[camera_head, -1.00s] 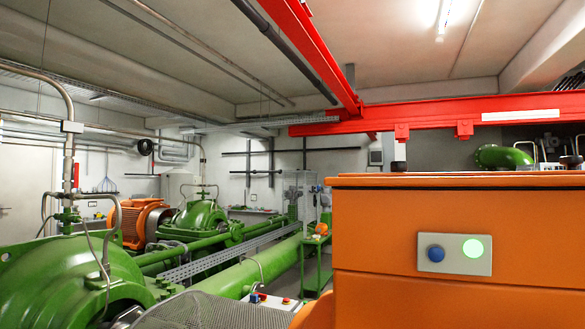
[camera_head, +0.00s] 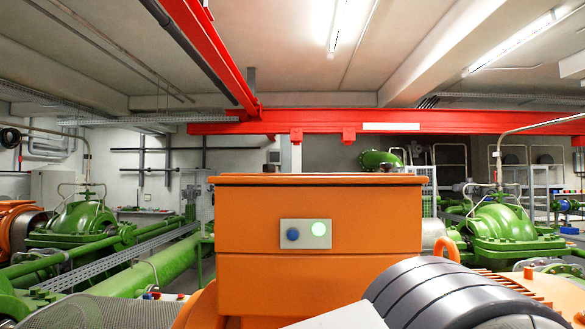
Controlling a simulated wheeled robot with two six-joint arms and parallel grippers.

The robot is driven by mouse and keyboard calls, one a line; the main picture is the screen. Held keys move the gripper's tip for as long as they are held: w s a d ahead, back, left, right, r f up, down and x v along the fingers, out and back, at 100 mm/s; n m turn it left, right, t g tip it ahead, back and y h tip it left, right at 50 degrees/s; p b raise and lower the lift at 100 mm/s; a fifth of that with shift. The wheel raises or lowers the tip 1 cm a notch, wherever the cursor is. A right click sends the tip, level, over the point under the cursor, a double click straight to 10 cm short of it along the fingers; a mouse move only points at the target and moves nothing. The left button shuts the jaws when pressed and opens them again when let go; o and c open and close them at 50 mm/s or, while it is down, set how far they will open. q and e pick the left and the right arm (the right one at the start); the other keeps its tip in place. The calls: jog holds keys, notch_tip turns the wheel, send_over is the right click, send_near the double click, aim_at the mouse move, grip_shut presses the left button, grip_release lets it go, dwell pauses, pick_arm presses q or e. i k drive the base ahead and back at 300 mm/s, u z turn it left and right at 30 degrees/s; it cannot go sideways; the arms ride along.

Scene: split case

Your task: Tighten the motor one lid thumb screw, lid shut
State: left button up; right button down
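The orange motor case (camera_head: 250,258) stands straight ahead, filling the lower middle of the view. Its flat orange lid (camera_head: 320,180) appears to lie shut on the box, with no clear gap at the front edge. A small dark knob (camera_head: 268,168), perhaps a thumb screw, sits on the lid near its back left. I cannot tell how tight it is. Neither gripper shows.
A large dark banded cylinder (camera_head: 440,295) and a pale grey surface cover the lower right foreground; I cannot tell what they are. Green pumps stand left (camera_head: 80,222) and right (camera_head: 510,228). A red overhead beam (camera_head: 460,120) crosses the back.

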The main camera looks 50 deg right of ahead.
aim_at(269, 168)
jog(key=k, duration=0.35)
jog(key=z, duration=0.8)
